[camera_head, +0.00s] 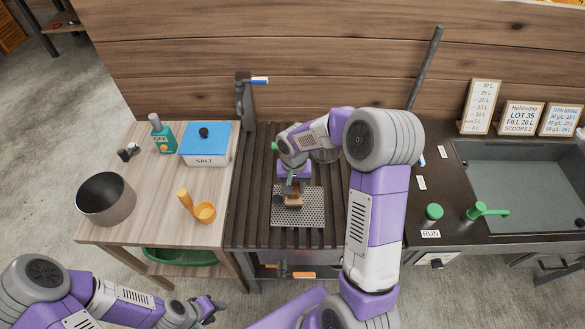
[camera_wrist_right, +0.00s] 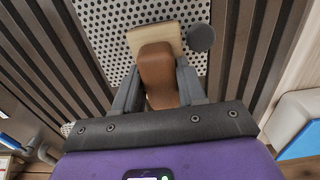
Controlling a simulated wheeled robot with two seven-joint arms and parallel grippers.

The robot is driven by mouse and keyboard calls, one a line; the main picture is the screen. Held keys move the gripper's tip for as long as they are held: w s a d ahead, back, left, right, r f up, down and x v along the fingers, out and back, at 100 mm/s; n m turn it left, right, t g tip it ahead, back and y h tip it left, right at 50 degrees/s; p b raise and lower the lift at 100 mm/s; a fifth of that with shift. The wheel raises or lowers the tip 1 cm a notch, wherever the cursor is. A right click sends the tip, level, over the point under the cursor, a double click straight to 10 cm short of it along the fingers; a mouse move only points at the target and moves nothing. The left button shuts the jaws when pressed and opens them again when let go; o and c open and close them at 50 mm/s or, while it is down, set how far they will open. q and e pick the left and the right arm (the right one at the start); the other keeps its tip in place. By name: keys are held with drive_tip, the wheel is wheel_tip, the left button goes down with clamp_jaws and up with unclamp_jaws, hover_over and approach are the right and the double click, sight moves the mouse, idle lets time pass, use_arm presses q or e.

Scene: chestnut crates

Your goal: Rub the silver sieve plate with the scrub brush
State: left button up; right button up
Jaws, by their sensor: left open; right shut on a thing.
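The silver sieve plate (camera_head: 312,213) lies on the dark slatted bench in the middle; its holes also fill the top of the right wrist view (camera_wrist_right: 112,22). My right gripper (camera_head: 292,190) is over the plate and shut on the scrub brush (camera_head: 294,201). In the right wrist view the brush's brown grip (camera_wrist_right: 157,75) is between the fingers, with its pale wooden block against or just above the plate; the bristles are hidden, so I cannot tell if they touch. My left gripper (camera_head: 210,309) is open and empty, low in front of the left table.
The left table (camera_head: 145,222) holds a dark pot (camera_head: 106,200), an orange scoop (camera_head: 204,212), a blue-lidded salt box (camera_head: 205,150) and a teal bottle (camera_head: 162,137). A sink (camera_head: 520,190) and green-topped controls (camera_head: 433,212) are at right. My right arm covers part of the bench.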

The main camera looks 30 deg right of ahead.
drive_tip(key=r, duration=0.1)
drive_tip(key=r+p, duration=0.1)
drive_tip(key=r, duration=0.1)
drive_tip(key=shift+s+r+p, duration=0.2)
drive_tip(key=shift+r+p, duration=0.05)
drive_tip(key=shift+p, duration=0.05)
drive_tip(key=shift+w+r+p, duration=0.1)
drive_tip(key=shift+r+p, duration=0.4)
drive_tip(key=shift+r, duration=0.15)
drive_tip(key=shift+r+p, duration=0.7)
drive_tip(key=shift+r, duration=0.35)
